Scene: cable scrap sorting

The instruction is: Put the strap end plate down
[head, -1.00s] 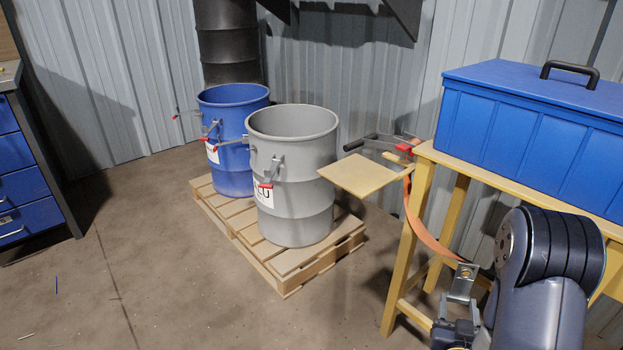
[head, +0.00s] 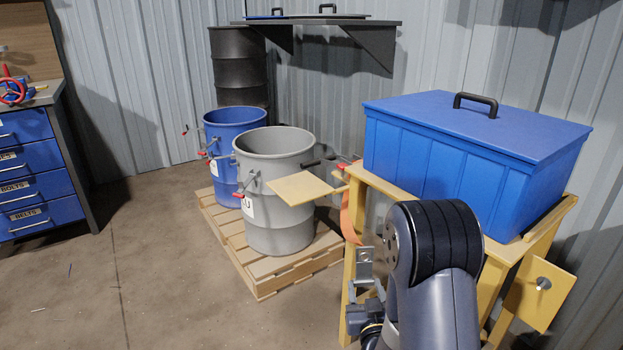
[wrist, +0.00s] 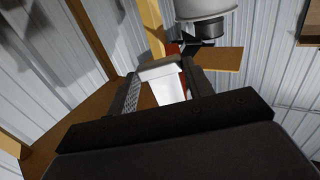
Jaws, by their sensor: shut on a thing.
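The strap end plate (head: 364,262) is a small grey metal plate with a hole. It stands up out of my gripper (head: 366,286), beside the yellow stand's front-left leg. In the wrist view, a bright metal piece (wrist: 168,86) sits between the two dark fingers of my gripper (wrist: 166,80), which are shut on it. The orange strap (head: 352,218) hangs from the stand's left end down towards the plate. Where strap and plate join is not clear in the head view. My arm hides part of the stand.
A blue lidded box (head: 470,135) fills the top of the yellow stand (head: 425,204). A yellow side plate (head: 308,187) juts left towards a grey drum (head: 278,215). A blue drum (head: 233,125) shares the pallet (head: 257,287). Floor at front left is mostly clear.

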